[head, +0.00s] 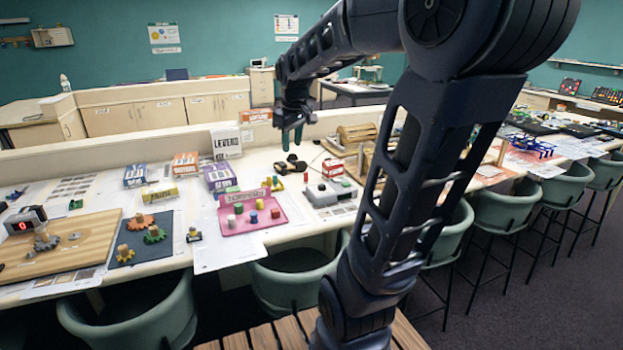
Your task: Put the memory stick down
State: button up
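My gripper (292,138) hangs fingers-down above the long white table (202,262), left of my raised arm. Its dark fingers show small against the pale table ledge. I cannot make out whether they are apart or shut on something. I cannot pick out a memory stick in this view; it may be too small to see or hidden by the fingers. Below the gripper, a small dark object (291,164) lies on the table, too small to name.
A pink tray (275,221) with coloured pieces stands at the front. Nearby are a grey box with buttons (325,195), a red and white box (332,167), a white "Levers" box (226,144) and a wooden board (75,262). Green chairs (290,283) line the front edge.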

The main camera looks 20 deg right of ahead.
jog(key=s+f+m, duration=0.2)
jog(key=s, duration=0.6)
jog(key=s+f+m+t, duration=0.1)
jog(key=s+f+m, duration=0.1)
jog(key=s, duration=0.5)
jog(key=shift+s+a+f+m, duration=0.25)
jog(key=shift+s+f+m, duration=0.15)
jog(key=shift+m, duration=0.2)
